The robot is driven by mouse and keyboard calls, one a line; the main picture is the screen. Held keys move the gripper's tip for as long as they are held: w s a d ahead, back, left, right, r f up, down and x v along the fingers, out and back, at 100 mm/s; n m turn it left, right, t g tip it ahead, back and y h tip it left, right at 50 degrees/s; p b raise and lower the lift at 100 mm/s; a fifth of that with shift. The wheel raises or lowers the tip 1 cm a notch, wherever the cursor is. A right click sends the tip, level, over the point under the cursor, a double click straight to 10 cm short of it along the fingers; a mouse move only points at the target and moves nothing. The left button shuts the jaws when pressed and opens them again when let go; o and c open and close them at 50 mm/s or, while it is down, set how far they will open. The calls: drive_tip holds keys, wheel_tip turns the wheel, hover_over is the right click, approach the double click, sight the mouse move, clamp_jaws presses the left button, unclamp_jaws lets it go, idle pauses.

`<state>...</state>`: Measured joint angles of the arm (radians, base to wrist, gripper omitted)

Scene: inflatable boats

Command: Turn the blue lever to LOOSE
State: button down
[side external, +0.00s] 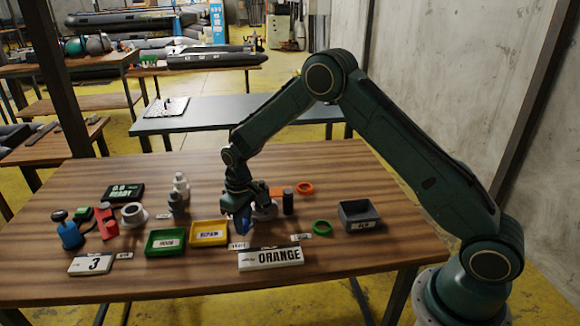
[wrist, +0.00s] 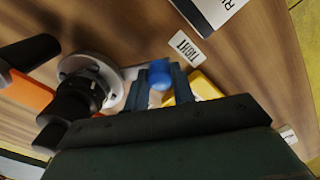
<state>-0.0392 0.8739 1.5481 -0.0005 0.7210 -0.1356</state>
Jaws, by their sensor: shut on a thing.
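The blue lever (wrist: 159,74) is held between the two fingers of my gripper (wrist: 157,88), and its rounded end shows past the fingertips. In the side view the lever (side external: 243,222) hangs low under my gripper (side external: 240,208), just above the table. It belongs to a round pale-grey fitting (wrist: 92,72) with a dark centre, to its left in the wrist view. A small white label reading TIGHT (wrist: 185,47) lies close beyond the lever's end. In the side view a small label (side external: 301,237) to the right is too small to read surely.
Green (side external: 165,242) and yellow (side external: 209,233) trays stand left of my gripper, and a dark bin (side external: 360,215) stands right. The table's right front is clear.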

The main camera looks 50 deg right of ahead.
drive_tip(key=shift+s+n, duration=0.25)
drive_tip(key=shift+n, duration=0.05)
drive_tip(key=shift+s+d+n, duration=0.25)
drive_tip(key=shift+s+n, duration=0.35)
drive_tip(key=shift+n, duration=0.1)
drive_tip(key=shift+s+d+n, duration=0.3)
drive_tip(key=shift+s+n, duration=0.25)
drive_tip(key=shift+n, duration=0.15)
drive_tip(key=shift+s+d+n, duration=0.25)
drive_tip(key=shift+s+n, duration=0.3)
drive_tip(key=shift+n, duration=0.15)
drive_tip(key=shift+s+d+n, duration=0.65)
drive_tip(key=shift+s+n, duration=0.15)
drive_tip(key=shift+n, duration=0.4)
drive_tip(key=shift+s+d+n, duration=0.65)
drive_tip(key=shift+d+n, duration=0.15)
drive_tip(key=shift+n, duration=0.4)
drive_tip(key=shift+s+d+n, duration=0.25)
drive_tip(key=shift+d+n, duration=0.35)
drive_tip(key=shift+n, duration=0.15)
drive_tip(key=shift+s+d+n, duration=0.25)
drive_tip(key=shift+d+n, duration=0.3)
drive_tip(key=shift+n, duration=0.2)
drive_tip(key=shift+s+d+n, duration=0.2)
drive_tip(key=shift+d+n, duration=0.85)
drive_tip(key=shift+n, duration=0.15)
drive_tip(key=shift+d, duration=0.1)
